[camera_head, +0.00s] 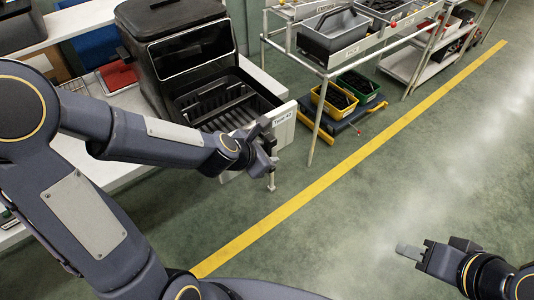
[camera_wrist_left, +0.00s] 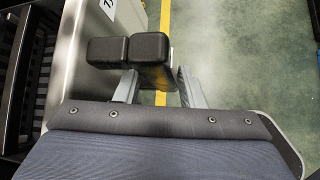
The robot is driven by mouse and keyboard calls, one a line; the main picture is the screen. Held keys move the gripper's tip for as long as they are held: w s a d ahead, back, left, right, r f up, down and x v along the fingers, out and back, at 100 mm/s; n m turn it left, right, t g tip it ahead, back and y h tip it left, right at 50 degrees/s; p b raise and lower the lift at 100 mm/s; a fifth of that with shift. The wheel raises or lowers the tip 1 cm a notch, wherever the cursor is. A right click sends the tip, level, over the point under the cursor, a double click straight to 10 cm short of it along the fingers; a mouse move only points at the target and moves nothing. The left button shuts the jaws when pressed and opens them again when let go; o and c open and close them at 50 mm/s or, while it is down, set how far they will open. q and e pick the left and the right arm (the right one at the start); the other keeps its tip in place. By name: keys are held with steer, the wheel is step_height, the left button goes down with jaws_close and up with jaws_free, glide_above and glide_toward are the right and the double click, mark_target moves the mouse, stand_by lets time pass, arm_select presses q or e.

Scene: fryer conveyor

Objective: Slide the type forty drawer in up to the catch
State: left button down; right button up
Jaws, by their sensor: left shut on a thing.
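The type forty drawer is pulled out of the black fryer (camera_head: 185,50). Its white front panel (camera_head: 284,125) carries a label reading Type 40, and its dark ribbed basket (camera_head: 225,100) shows behind. In the left wrist view the panel (camera_wrist_left: 75,70) stands at the left, with the black drawer handle (camera_wrist_left: 150,52) beside it. My left gripper (camera_head: 268,150) is at the front of the panel, its fingers (camera_wrist_left: 158,85) on either side of the handle and shut on it. My right gripper (camera_head: 408,251) is away over the floor, holding nothing visible; its finger gap is unclear. The catch cannot be made out.
The fryer stands on a white counter (camera_head: 75,150) with a red tray (camera_head: 117,76). A metal rack (camera_head: 318,115) with grey bins (camera_head: 335,32) stands to the right, yellow (camera_head: 333,98) and green (camera_head: 357,85) crates below. Floor right of the yellow line (camera_head: 330,180) is clear.

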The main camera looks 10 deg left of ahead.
mark_target(227, 113)
arm_select(q)
steer(key=shift+w+a+r+b, duration=0.1)
steer(key=shift+w+a+b, duration=0.15)
steer(key=shift+w+a, duration=0.85)
steer(key=shift+w+a+b, duration=0.2)
steer(key=shift+w+a, duration=0.6)
steer(key=shift+a, duration=0.5)
steer(key=shift+w+a+r+b, duration=0.1)
steer(key=shift+w+a+b, duration=0.15)
steer(key=shift+w+a, duration=0.85)
steer(key=shift+s, duration=0.2)
steer(key=shift+a, duration=0.1)
steer(key=shift+w+a, duration=0.15)
steer(key=shift+w+a+p, duration=0.2)
steer(key=shift+w+a, duration=0.7)
steer(key=shift+a, duration=0.3)
steer(key=shift+w+a+p, duration=0.15)
steer(key=shift+w+a, duration=0.8)
steer(key=shift+a, duration=0.2)
steer(key=shift+w+a+p, duration=0.2)
steer(key=shift+w+a, duration=0.7)
steer(key=shift+a, duration=0.3)
steer(key=shift+f+b, duration=0.35)
steer(key=shift+f, duration=0.05)
steer(key=shift+w+a, duration=0.1)
